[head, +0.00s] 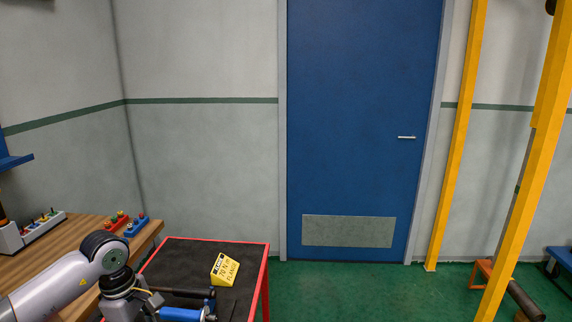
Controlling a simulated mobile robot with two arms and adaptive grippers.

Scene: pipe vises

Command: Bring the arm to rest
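My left arm (55,285) comes in from the lower left, beside the wooden bench and the cart. Its dark wrist end (118,284), with a cable on it, is low over the cart's left side. The fingers of my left gripper cannot be made out, so I cannot tell whether they are open or shut. A black bar (190,292) and a blue cylinder (180,314) show just right of the wrist, cut off by the bottom edge. I cannot tell whether they touch the gripper. My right arm and gripper are not in view.
The red-framed cart (266,262) has a dark top with a yellow sign block (225,269) on it. A wooden bench (60,240) at left holds small coloured items. Yellow posts (459,130) stand at right. Green floor (340,290) before the blue door (350,110) is clear.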

